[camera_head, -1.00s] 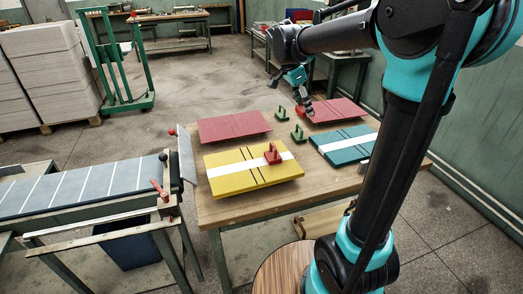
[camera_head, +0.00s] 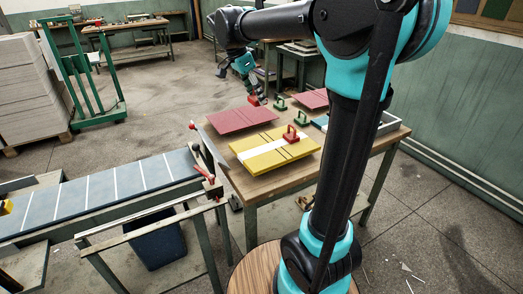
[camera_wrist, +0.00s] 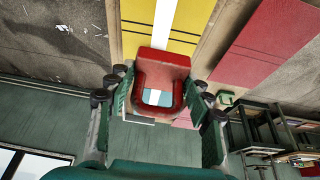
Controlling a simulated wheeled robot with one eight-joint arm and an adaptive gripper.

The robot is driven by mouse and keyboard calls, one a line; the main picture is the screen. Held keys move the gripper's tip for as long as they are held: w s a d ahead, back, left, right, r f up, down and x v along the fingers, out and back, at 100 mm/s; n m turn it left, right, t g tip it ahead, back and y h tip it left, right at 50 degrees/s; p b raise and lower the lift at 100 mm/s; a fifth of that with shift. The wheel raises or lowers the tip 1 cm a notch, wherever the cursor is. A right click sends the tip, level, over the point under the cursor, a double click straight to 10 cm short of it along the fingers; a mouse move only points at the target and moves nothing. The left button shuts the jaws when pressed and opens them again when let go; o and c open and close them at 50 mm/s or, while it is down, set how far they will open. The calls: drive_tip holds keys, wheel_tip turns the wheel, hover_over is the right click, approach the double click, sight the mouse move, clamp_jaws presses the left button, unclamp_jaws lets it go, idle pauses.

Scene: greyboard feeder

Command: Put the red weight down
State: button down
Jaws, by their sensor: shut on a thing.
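My gripper (camera_head: 257,95) is shut on a red weight (camera_head: 253,101), which hangs from the fingers at the far side of the work table. In the wrist view the held red weight (camera_wrist: 162,62) sits between the two fingers, its block and handle loop showing. A second red weight (camera_head: 291,135) stands on the yellow board (camera_head: 262,156), which has a white stripe. The yellow board also shows in the wrist view (camera_wrist: 137,22). In the head view I cannot tell how high the held weight is above the table.
The wooden table (camera_head: 223,154) also bears a dark red board (camera_head: 240,119), another red board (camera_head: 313,98), two green weights (camera_head: 280,104) (camera_head: 302,118) and a teal board partly hidden behind my arm. A conveyor (camera_head: 100,190) stands at left, a green trolley (camera_head: 95,118) beyond.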

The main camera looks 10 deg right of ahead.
sight(259, 150)
wheel_tip(259, 150, down, 20)
drive_tip(key=shift+a+r, duration=0.1)
drive_tip(key=shift+a, duration=0.05)
idle(0.5)
drive_tip(key=c, duration=0.6)
unclamp_jaws()
drive_tip(key=shift+c, duration=0.2)
drive_tip(key=v, duration=1.2)
drive_tip(key=s+d+f+n, duration=0.2)
drive_tip(key=s, duration=0.1)
drive_tip(key=s+d+f+n+y, duration=0.1)
drive_tip(key=s+d+f+n, duration=0.1)
drive_tip(key=s+f, duration=0.1)
drive_tip(key=s+d+f+n+y, duration=0.1)
drive_tip(key=s+d+f+n, duration=0.1)
drive_tip(key=s+f, duration=0.1)
drive_tip(key=shift+s+d+f+n+t, duration=0.1)
drive_tip(key=shift+d+f+n+t, duration=0.05)
drive_tip(key=shift+d+n+t, duration=0.2)
drive_tip(key=s+d+f+n+t+y, duration=0.2)
drive_tip(key=s+f+n, duration=0.5)
drive_tip(key=s+f, duration=0.2)
drive_tip(key=s, duration=0.2)
drive_tip(key=shift+s+d+n, duration=0.25)
drive_tip(key=shift+s+n, duration=0.1)
drive_tip(key=shift+f, duration=0.1)
